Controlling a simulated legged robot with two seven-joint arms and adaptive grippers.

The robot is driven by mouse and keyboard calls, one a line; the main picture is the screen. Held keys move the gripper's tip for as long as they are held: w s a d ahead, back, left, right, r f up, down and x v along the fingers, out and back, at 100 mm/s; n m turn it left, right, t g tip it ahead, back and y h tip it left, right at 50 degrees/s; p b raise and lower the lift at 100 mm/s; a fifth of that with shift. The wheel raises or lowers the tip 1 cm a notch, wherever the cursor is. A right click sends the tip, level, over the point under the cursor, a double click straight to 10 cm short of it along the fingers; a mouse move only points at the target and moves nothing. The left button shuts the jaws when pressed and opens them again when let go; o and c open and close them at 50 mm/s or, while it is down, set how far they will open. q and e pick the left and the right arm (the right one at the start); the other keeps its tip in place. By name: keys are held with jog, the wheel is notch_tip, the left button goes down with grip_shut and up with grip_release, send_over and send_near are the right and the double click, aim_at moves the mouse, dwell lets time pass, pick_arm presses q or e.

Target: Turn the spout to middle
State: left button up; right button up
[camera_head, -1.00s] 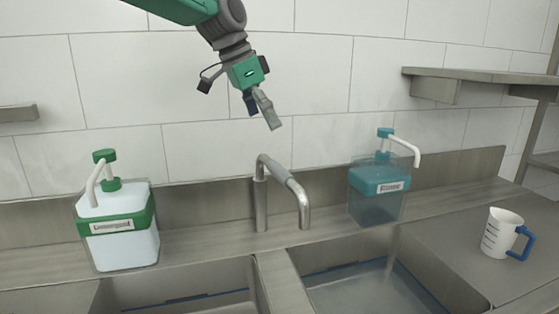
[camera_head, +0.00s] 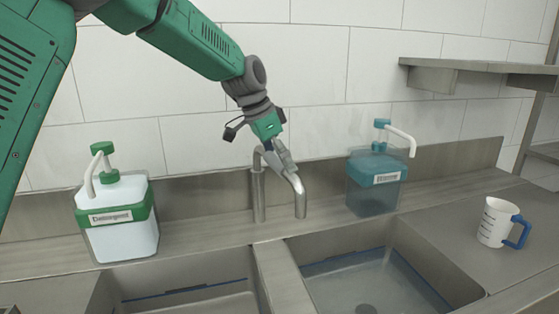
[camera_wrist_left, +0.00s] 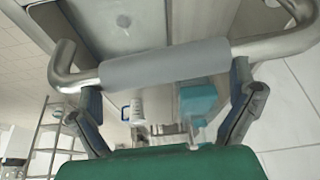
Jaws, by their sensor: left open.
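The metal spout (camera_head: 299,198) rises from the back ledge and bends down, its end near the divider between the two basins. In the left wrist view the spout's grey sleeve (camera_wrist_left: 165,65) lies across the view, just past the fingertips. My left gripper (camera_head: 285,168) is open at the upper bend of the spout and hides part of it. In the left wrist view the fingers of my left gripper (camera_wrist_left: 165,95) are spread apart; I cannot tell whether they touch the spout. My right gripper is not in view.
A detergent dispenser (camera_head: 118,217) stands left of the spout, a blue dispenser (camera_head: 374,187) right of it. A measuring cup (camera_head: 497,222) with a blue handle sits on the right counter. The left basin (camera_head: 185,285) and right basin (camera_head: 370,275) lie in front. A shelf (camera_head: 470,68) hangs at right.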

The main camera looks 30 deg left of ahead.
pick_arm(q)
jog(key=shift+s+a+f, duration=0.1)
jog(key=shift+a, duration=0.35)
jog(key=c, duration=1.4)
jog(key=shift+o, duration=0.2)
jog(key=shift+s+a+m+p, duration=0.25)
jog(key=shift+s+m+p, duration=0.3)
jog(key=shift+p, duration=0.25)
jog(key=shift+s+a, duration=0.1)
jog(key=shift+s, duration=0.05)
jog(key=shift+a+f, duration=0.1)
jog(key=shift+a, duration=0.05)
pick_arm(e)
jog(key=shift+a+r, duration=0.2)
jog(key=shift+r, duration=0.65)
pick_arm(q)
jog(key=shift+s, duration=0.1)
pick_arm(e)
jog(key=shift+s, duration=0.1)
pick_arm(q)
jog(key=o, duration=1.4)
jog(key=shift+c, duration=0.2)
jog(key=shift+w, duration=0.2)
